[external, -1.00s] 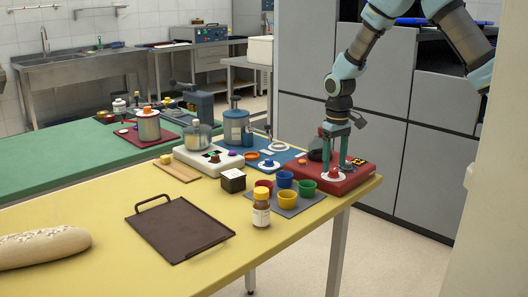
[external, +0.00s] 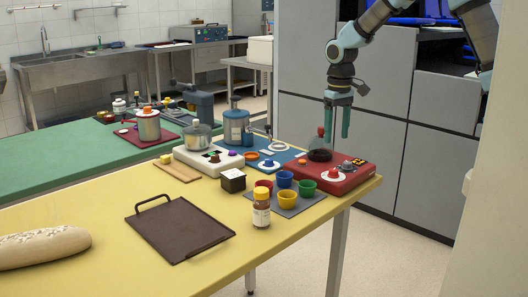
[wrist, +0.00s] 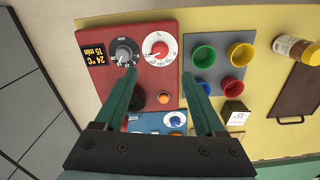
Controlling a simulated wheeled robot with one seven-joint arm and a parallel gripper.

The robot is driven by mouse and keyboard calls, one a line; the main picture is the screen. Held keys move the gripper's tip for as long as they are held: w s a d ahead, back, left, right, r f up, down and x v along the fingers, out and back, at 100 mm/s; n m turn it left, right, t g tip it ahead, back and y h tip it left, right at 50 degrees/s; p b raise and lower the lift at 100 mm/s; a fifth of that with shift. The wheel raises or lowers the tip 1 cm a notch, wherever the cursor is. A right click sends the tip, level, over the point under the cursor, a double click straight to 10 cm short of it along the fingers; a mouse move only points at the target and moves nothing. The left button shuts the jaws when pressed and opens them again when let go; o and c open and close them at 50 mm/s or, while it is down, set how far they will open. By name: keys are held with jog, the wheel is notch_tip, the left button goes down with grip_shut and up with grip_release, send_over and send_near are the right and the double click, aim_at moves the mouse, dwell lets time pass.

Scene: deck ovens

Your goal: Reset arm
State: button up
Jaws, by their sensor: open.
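My gripper (external: 337,137) hangs above the red control panel (external: 322,182) at the right end of the yellow table, fingers down and apart, with nothing between them. It clears the panel's knobs. In the wrist view my open gripper (wrist: 160,76) shows two green fingers over the red panel (wrist: 150,78). The panel carries a red-and-white dial (wrist: 159,46), a grey dial (wrist: 124,52) and a display (wrist: 94,54) reading 24 °C and 15 min. The left finger partly covers a dark round part of the panel.
Coloured cups (external: 287,197) stand on a grey mat beside the panel. A blue panel (external: 282,158) adjoins. Grey cabinets (external: 373,172) stand behind.

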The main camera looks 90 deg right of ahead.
jog(key=s+a+n, duration=0.1)
jog(key=a+n, duration=0.2)
jog(key=a, duration=0.6)
jog(key=s+a+f+n+t, duration=0.1)
jog(key=s+a+n, duration=0.1)
jog(key=a, duration=0.8)
jog(key=s+a+n, duration=0.1)
jog(key=a+n, duration=0.3)
jog(key=a, duration=0.5)
jog(key=shift+s+a+f+n+t, duration=0.15)
jog(key=shift+s+a+n+t, duration=0.15)
jog(key=shift+a+n, duration=0.1)
jog(key=shift+w, duration=0.1)
dwell(0.5)
